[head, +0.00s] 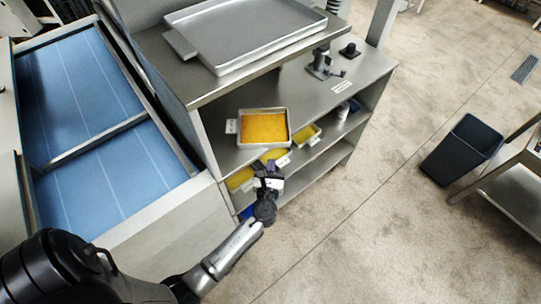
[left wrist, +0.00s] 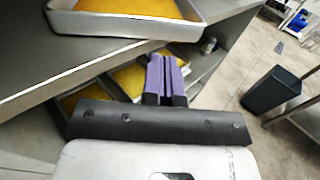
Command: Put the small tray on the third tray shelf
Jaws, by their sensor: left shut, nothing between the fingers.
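A small metal tray (head: 264,147) with a yellow filling and a white tag on its left sits on the steel counter, near its front edge. The same tray (left wrist: 125,27) shows at the top of the left wrist view. My left gripper (head: 271,170) is in front of the unit, below the counter edge, apart from that tray. Its purple-padded fingers (left wrist: 166,65) are shut and empty, pointing toward the lower shelves. Beneath the counter, a lower shelf (head: 328,131) holds more yellow-filled trays, partly hidden by the gripper. My right gripper is out of view.
A large empty tray (head: 245,35) lies on the raised top shelf. A black fitting (head: 320,65) stands on the counter at right. The blue-belted sheeter (head: 80,90) is at left. A dark bin (head: 463,148) stands at right. The floor between the unit and bin is clear.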

